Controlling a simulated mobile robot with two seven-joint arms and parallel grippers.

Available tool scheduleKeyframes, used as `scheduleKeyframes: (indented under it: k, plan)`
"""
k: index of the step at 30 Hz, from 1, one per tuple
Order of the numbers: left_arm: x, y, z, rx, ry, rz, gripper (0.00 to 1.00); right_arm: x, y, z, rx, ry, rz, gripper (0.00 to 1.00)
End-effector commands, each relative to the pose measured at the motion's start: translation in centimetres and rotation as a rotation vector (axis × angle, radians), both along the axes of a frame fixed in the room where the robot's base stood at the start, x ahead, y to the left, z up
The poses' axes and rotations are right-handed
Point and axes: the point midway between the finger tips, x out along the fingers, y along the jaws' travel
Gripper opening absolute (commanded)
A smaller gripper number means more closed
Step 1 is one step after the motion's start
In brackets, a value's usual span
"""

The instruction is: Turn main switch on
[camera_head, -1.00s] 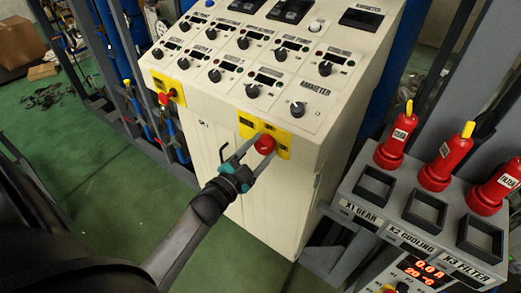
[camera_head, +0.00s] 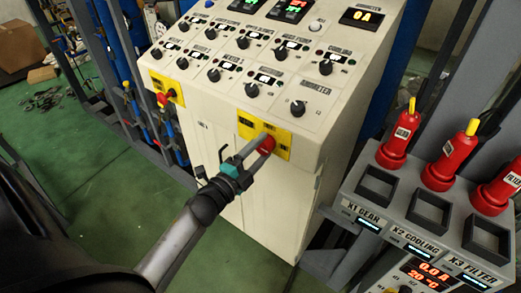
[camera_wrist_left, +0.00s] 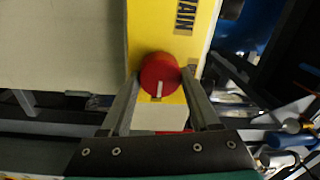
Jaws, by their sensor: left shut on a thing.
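The main switch (camera_head: 265,143) is a red knob on a yellow plate (camera_head: 247,122) on the front face of the cream control cabinet. My left gripper (camera_head: 259,146) is shut on the red knob, with one finger on each side of it. In the left wrist view the red knob (camera_wrist_left: 160,76) sits between the two fingers, its white mark pointing down in the picture, beside the plate's MAIN lettering. The displays on the panel (camera_head: 362,17) are lit. My right gripper is not in view.
A second red knob on yellow (camera_head: 164,98) is at the cabinet's left. Several black dials (camera_head: 298,107) cover the sloping panel. At right, a grey rack (camera_head: 350,190) holds red plugs (camera_head: 398,138) and lit readouts.

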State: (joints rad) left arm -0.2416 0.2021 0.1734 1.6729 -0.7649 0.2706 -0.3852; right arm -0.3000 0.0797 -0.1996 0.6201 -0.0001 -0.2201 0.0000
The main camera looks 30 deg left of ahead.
Motion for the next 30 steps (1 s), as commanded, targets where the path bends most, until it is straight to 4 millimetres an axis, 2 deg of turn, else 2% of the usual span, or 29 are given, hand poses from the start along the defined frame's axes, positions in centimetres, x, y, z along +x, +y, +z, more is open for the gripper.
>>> scheduleKeyframes:
  k: [13, 14, 21, 30]
  plan:
    - [-0.01, 0.00, 0.01, 0.015, -0.001, 0.000, 0.07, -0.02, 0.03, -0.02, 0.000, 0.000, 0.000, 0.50]
    - [-0.01, 0.00, 0.01, 0.015, -0.001, 0.000, 0.65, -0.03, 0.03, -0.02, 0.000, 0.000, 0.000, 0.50]
    - [0.00, 0.00, 0.00, 0.012, -0.001, 0.000, 0.92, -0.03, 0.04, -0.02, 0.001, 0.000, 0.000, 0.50]
    - [-0.16, 0.01, -0.04, 0.010, 0.000, 0.000, 0.92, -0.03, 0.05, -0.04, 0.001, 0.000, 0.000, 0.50]
